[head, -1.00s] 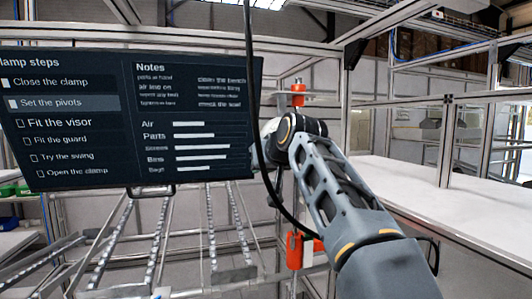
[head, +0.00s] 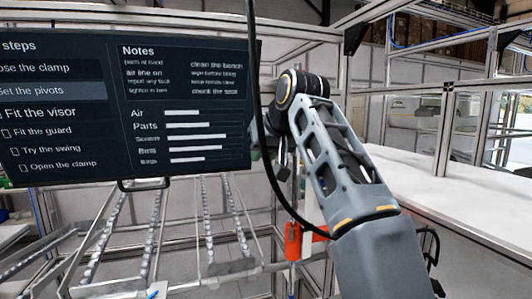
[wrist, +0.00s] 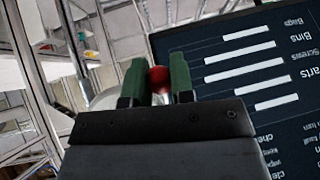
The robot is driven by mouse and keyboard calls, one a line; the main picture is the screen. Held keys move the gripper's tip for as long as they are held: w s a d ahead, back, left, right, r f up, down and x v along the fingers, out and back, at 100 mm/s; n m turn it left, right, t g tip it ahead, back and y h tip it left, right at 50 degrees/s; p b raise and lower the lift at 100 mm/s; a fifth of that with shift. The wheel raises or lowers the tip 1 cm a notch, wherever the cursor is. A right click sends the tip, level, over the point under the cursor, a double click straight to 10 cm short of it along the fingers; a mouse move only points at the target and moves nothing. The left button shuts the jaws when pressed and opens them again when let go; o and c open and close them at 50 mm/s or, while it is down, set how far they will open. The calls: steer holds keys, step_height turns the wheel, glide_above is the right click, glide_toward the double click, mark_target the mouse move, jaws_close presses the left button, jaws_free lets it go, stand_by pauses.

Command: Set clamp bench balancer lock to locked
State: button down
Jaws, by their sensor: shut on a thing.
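In the wrist view my gripper (wrist: 157,82) has its two green fingers on either side of a small red rounded knob (wrist: 159,79), shut on it. Whether this knob is the balancer lock, and how the lock is set, I cannot tell. A pale rounded part shows behind the left finger. In the head view my arm reaches up and away at the right of the screen, and its wrist joint and the screen edge hide the fingers and the knob.
A dark screen (head: 205,100) with clamp steps and notes hangs close on the left. A black cable hangs before my arm. A red-orange part (head: 292,240) stands behind my forearm. Roller rails (head: 150,245) lie below the screen. A white bench (head: 440,200) is at the right.

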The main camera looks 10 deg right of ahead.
steer(key=c, duration=1.3)
jaws_free()
steer(key=shift+a, duration=0.1)
steer(key=shift+s+r, duration=0.1)
steer(key=shift+s+r, duration=0.2)
steer(key=shift+r, duration=0.05)
steer(key=s+d+r+b, duration=0.1)
steer(key=s+d, duration=0.1)
steer(key=s, duration=0.2)
steer(key=s+d+b, duration=0.1)
steer(key=s+d, duration=0.1)
steer(key=s, duration=0.3)
steer(key=s+d+r+b, duration=0.1)
steer(key=s, duration=0.4)
steer(key=shift+d+r+b, duration=0.35)
steer(key=shift+d+b, duration=0.05)
